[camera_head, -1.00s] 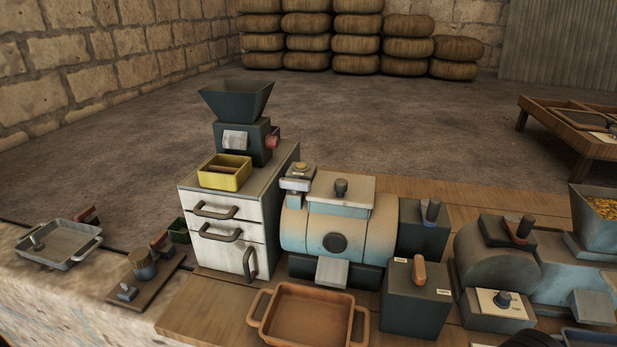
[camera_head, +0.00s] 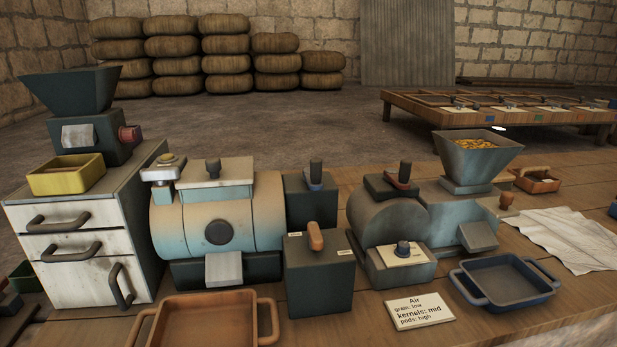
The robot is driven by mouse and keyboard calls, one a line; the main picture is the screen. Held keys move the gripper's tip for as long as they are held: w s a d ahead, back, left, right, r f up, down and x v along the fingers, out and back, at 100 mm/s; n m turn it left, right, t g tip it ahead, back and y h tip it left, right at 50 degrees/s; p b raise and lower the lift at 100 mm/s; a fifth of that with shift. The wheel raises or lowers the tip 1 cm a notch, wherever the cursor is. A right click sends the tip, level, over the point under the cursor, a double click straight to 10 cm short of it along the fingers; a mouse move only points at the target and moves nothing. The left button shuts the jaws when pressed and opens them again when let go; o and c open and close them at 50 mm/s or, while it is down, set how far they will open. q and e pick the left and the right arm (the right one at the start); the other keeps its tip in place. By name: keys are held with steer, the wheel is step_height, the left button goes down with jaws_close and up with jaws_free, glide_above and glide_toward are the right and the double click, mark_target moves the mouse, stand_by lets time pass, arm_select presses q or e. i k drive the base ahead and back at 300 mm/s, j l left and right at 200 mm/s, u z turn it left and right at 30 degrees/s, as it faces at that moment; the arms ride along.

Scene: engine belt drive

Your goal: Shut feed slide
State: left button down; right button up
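No part is labelled as the feed slide, and I cannot tell for sure which one it is. A hopper (camera_head: 478,158) with yellow kernels sits on the blue-grey machine (camera_head: 388,225) at the right. A wooden knob (camera_head: 506,200) sticks out below this hopper on its right side. A dark block with a red-brown lever (camera_head: 404,174) is on top of the machine's drum. A dark hopper (camera_head: 72,90) stands on a mill with a red knob (camera_head: 130,134) at the left. Neither of my grippers is in view.
A blue tray (camera_head: 504,281) and a card reading "Air" (camera_head: 420,310) lie at the front right. A brown tray (camera_head: 205,322) is front centre. A tan-blue drum machine (camera_head: 217,225) and a dark box with an orange lever (camera_head: 318,270) stand behind. A cloth (camera_head: 575,240) lies right.

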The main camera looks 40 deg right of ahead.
mark_target(500, 207)
steer(key=z, duration=2.4)
